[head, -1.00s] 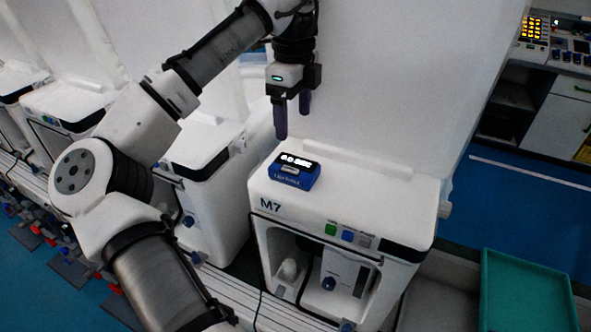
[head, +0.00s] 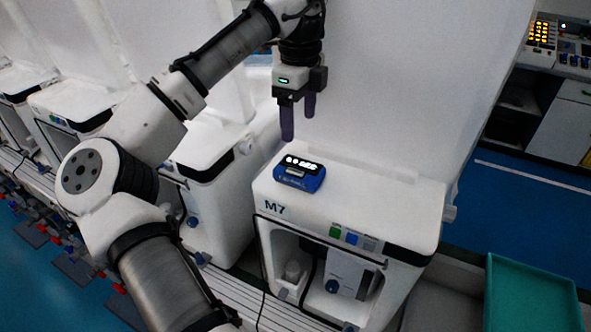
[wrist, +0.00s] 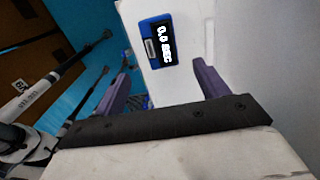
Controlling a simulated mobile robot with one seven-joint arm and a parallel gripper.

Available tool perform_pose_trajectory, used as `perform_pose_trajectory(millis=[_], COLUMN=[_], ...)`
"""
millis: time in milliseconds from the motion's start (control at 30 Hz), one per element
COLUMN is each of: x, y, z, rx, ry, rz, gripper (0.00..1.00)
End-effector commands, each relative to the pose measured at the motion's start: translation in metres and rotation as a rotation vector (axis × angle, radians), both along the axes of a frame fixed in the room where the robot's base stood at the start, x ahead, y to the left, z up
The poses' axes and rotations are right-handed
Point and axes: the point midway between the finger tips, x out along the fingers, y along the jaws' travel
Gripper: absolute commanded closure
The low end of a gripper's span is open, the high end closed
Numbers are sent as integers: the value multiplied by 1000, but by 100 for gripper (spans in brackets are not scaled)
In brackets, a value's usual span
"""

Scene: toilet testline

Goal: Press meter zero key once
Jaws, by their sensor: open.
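A blue meter (head: 299,175) with a dark display and white digits lies on top of the white M7 machine (head: 390,205). In the wrist view the meter (wrist: 158,45) reads "0.0 SEC", and a pale key (wrist: 151,48) sits beside the display. My gripper (head: 299,120) is open and empty, pointing down above and behind the meter, apart from it. In the wrist view my gripper (wrist: 160,80) shows its two purple fingers spread, with the meter beyond them, between their lines.
The M7 front has green, blue and grey buttons (head: 353,238) and an open bay below. A similar white machine (head: 205,160) stands to the left. A teal tray (head: 530,295) is at the lower right. A white panel (head: 410,80) rises behind the meter.

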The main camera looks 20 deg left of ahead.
Motion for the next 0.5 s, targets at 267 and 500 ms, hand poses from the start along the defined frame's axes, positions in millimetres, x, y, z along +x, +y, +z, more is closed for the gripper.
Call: perform_pose_trajectory(millis=[267, 500], x=[0, 0], y=[0, 0], z=[0, 0], rx=[0, 0], ry=[0, 0], rz=[0, 0], gripper=[64, 95])
